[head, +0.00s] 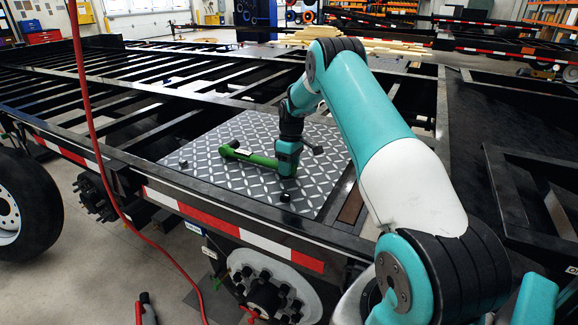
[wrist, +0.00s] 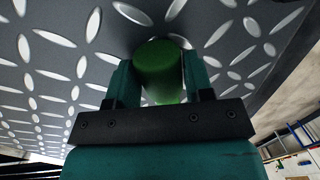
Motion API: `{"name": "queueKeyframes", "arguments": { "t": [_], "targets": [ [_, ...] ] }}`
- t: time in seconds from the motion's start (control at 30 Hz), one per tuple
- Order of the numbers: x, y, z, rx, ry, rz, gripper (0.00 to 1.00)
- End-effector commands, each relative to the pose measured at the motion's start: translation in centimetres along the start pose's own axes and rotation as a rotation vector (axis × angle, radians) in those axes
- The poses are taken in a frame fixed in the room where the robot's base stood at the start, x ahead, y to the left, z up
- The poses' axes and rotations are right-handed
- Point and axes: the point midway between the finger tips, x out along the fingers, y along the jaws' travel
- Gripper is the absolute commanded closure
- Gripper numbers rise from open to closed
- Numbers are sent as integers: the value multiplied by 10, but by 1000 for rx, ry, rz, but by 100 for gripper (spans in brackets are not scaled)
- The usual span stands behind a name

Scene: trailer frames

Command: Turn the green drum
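The green drum (head: 287,168) is a short upright cylinder at the right end of a green bar on a grey diamond-pattern plate. The bar (head: 251,158) runs left from it to a rounded green end (head: 228,149). My gripper (head: 288,151) is over the drum and hides its upper part. In the wrist view, the green drum (wrist: 160,66) sits between the two fingers of my gripper (wrist: 158,80). The fingers appear to press on both its sides, with no clear gap.
The diamond plate (head: 215,165) lies on a black trailer frame (head: 150,170). Small dark knobs stand near its corners. A red hose (head: 85,100) hangs at the left. A wheel (head: 25,205) stands at far left. Wooden planks (head: 345,42) lie farther back.

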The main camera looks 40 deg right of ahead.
Motion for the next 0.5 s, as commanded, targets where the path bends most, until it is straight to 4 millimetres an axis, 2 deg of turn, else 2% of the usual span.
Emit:
{"name": "queueKeyframes", "arguments": {
  "t": [0.03, 0.1, 0.37, 0.5],
  "targets": [
    [0, 0, 0, -1, 0, 0, 40],
    [0, 0, 0, 0, 0, 0, 31],
    [-1, 0, 0, 0, 1, 1, 31],
    [-11, 1, -1, 0, 2, 3, 31]
  ]
}}
